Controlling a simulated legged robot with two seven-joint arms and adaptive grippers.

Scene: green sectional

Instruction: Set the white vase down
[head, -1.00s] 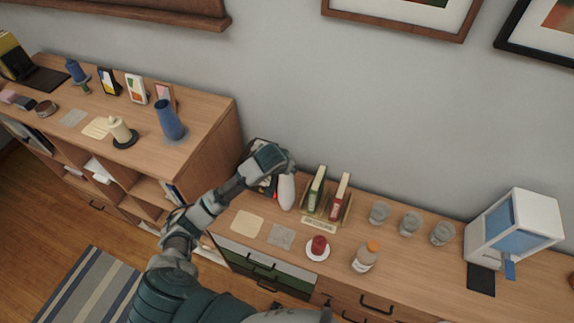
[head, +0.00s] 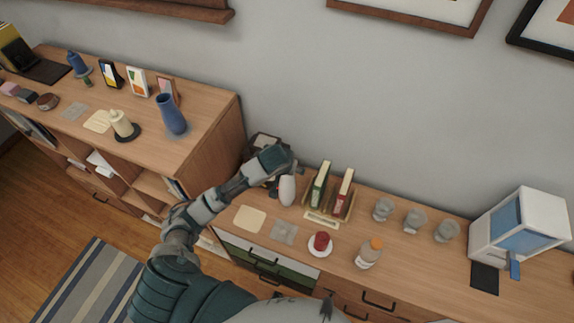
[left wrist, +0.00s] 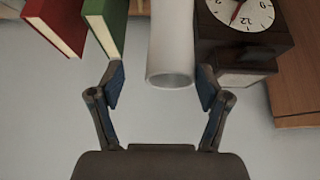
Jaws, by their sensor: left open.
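The white vase (head: 287,191) stands on the lower wooden dresser (head: 404,262), just left of the book holder. My left gripper (head: 292,168) is at the vase's top and partly covers it in the head view. In the left wrist view, the vase (left wrist: 170,45) shows its round rim between the two open fingers of my left gripper (left wrist: 162,88). There are gaps between the vase and both fingers. The vase's base is out of the wrist view. My right gripper is not in view.
Red and green books (head: 341,190) stand close right of the vase. A dark clock (left wrist: 240,22) stands close on its other side. A higher shelf unit (head: 215,135) rises at left.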

